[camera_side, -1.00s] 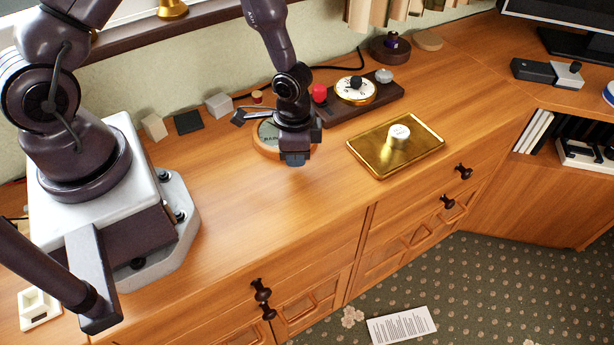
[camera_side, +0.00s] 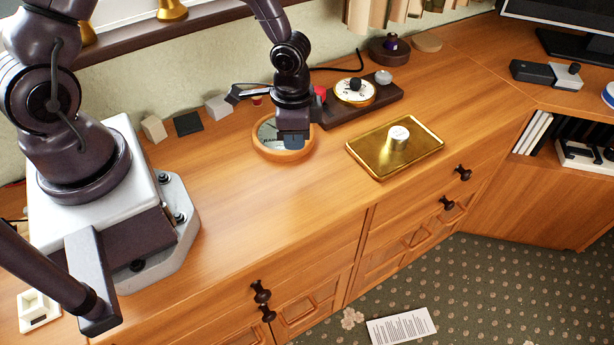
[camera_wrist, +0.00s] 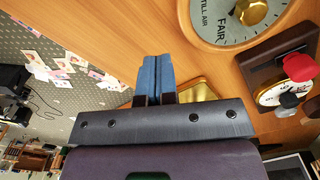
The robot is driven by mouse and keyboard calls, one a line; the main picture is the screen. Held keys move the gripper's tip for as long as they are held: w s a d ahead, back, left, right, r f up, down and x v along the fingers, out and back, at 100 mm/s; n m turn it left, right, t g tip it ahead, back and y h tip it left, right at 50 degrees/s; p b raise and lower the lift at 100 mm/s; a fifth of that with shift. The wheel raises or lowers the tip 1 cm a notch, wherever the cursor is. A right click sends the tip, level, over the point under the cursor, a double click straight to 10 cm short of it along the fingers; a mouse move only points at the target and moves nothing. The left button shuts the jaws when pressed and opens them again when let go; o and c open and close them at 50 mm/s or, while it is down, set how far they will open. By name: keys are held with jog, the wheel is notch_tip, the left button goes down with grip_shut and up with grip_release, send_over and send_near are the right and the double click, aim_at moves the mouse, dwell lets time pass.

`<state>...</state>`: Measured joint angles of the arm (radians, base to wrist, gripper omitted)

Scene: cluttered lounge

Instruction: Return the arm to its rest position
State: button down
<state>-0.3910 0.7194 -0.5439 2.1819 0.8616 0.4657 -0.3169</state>
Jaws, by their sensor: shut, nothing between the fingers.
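My gripper (camera_side: 292,140) is above the wooden cabinet top (camera_side: 230,200), in front of and partly over a round wood-rimmed dial (camera_side: 284,154). In the wrist view my gripper (camera_wrist: 155,62) shows its two blue fingers pressed together, with nothing between them. The dial also shows in the wrist view (camera_wrist: 228,36), at the upper right, with the words "FAIR" and "STILL AIR" on its face. My gripper hides part of the dial in the side view.
A gold tray (camera_side: 420,158) with a silver-white cylinder (camera_side: 398,138) lies to the right. A dark board (camera_side: 385,96) with a white dial (camera_side: 355,91) and red knob stands behind. Small blocks (camera_side: 188,124) line the wall. The cabinet's front middle is clear.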

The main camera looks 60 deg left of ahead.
jog(key=shift+s+a, duration=0.1)
jog(key=shift+s, duration=0.05)
jog(key=s+a+r+n+g+y, duration=0.1)
jog(key=s+a+r+n, duration=0.15)
jog(key=r, duration=0.35)
jog(key=s+a+r+n+y, duration=0.1)
jog(key=s+a+r, duration=0.2)
jog(key=r, duration=0.2)
jog(key=s+d+r+n+t+h, duration=0.1)
jog(key=s+r+t, duration=0.2)
jog(key=r, duration=0.5)
jog(key=s+d+r+n+t+h, duration=0.1)
jog(key=s+r+t, duration=0.2)
jog(key=r, duration=0.6)
jog(key=shift+s+d+t, duration=0.3)
jog(key=shift+d, duration=0.05)
